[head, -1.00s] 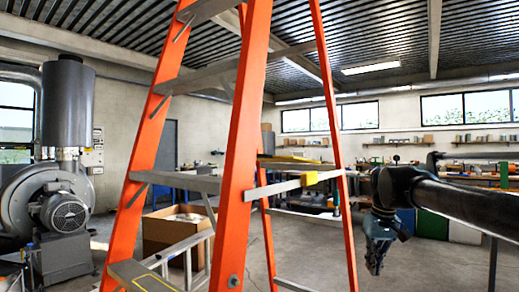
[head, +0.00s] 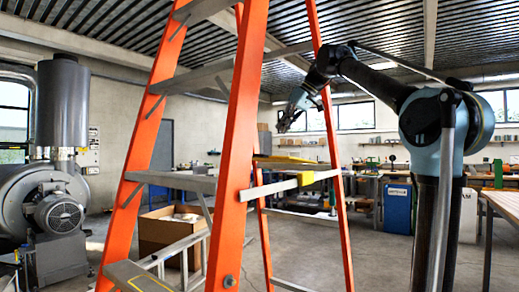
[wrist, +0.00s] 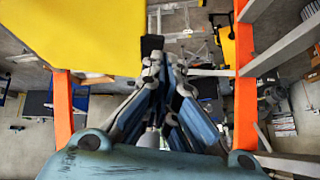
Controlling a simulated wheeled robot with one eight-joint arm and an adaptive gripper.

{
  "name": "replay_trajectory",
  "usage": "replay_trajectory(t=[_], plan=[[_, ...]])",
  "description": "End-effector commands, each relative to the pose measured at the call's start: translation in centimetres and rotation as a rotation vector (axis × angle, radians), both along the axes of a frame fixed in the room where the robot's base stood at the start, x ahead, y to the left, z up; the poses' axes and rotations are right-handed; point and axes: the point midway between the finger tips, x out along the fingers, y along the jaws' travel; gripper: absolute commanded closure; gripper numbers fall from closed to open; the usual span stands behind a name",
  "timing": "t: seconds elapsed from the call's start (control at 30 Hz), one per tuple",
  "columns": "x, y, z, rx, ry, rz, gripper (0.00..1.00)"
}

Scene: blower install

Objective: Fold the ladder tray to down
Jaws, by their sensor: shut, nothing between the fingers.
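The orange ladder (head: 238,150) stands open and upright in the middle of the head view. Its tray (head: 290,160) shows as a thin yellow edge between the ladder's legs, so it looks about level. In the wrist view the tray is a broad yellow surface (wrist: 85,35) at upper left, with an orange ladder leg (wrist: 247,85) on the right. My gripper (head: 283,124) is above the tray in the head view, reaching in from the right. In the wrist view my gripper (wrist: 163,62) is shut and empty, close to the tray's right edge; I cannot tell whether it touches.
A grey spreader bar with a yellow end (head: 285,187) runs below the tray. A cardboard box (head: 165,232) stands on the floor behind the ladder. A grey blower (head: 58,205) is at left. A workbench (head: 505,205) is at right.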

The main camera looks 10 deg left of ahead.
Motion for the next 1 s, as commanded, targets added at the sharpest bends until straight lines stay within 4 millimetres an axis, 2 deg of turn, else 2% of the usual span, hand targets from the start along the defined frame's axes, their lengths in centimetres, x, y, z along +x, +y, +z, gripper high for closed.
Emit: replay_trajectory(t=[0.03,0.13,0.37,0.57,1.0], plan=[[0.9,1.5,1.0,0.025,-0.024,0.020,1.00],[2.1,3.6,2.4,0.065,-0.062,0.048,1.00],[3.1,5.8,3.3,0.100,-0.097,0.072,1.00],[3.4,7.6,1.6,0.098,-0.098,0.077,1.00],[4.8,12.8,-3.8,0.098,-0.097,0.074,1.00]])
